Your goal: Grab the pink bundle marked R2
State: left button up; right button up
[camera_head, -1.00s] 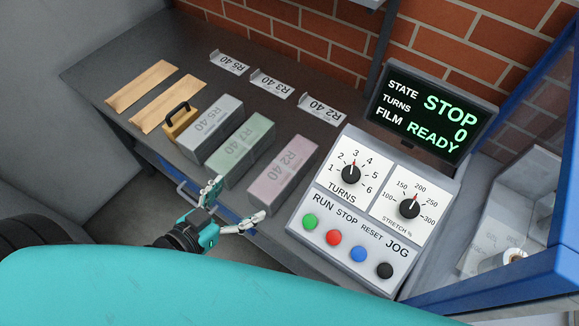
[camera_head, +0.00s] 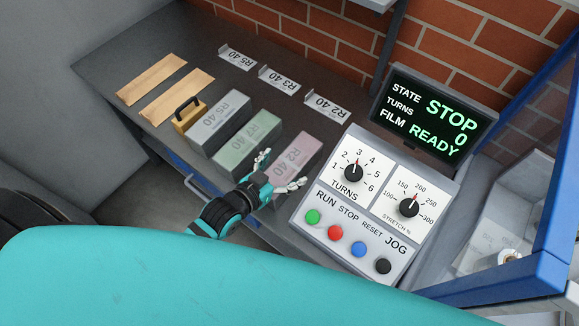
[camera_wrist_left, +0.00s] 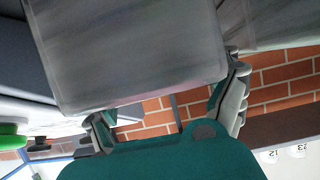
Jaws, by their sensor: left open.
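The pink bundle marked R2 40 (camera_head: 298,151) lies on the dark bench, right of the green bundle marked R7 40 (camera_head: 246,142). My left gripper (camera_head: 281,172) is open at its near end. One finger is on the green bundle's side and the other is toward the console. In the left wrist view a large greyish block face (camera_wrist_left: 130,50), likely the pink bundle's, fills the space ahead of the open left gripper (camera_wrist_left: 170,100). I cannot tell whether the fingers touch it. The gripper hides part of the bundle's near end. My right gripper is not in view.
The grey bundle R5 40 (camera_head: 216,118) stands left of the green one, near a yellow block with a black handle (camera_head: 188,115). The control console (camera_head: 350,215) is close on the right. Label plates (camera_head: 327,106) stand behind the bundles.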

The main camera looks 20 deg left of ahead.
pick_arm(q)
jog(key=shift+w+d+f, duration=0.25)
jog(key=shift+w, duration=0.35)
jog(key=c, duration=1.7)
jog(key=shift+w+r, duration=0.1)
jog(key=shift+r, duration=0.2)
jog(key=shift+c, duration=0.3)
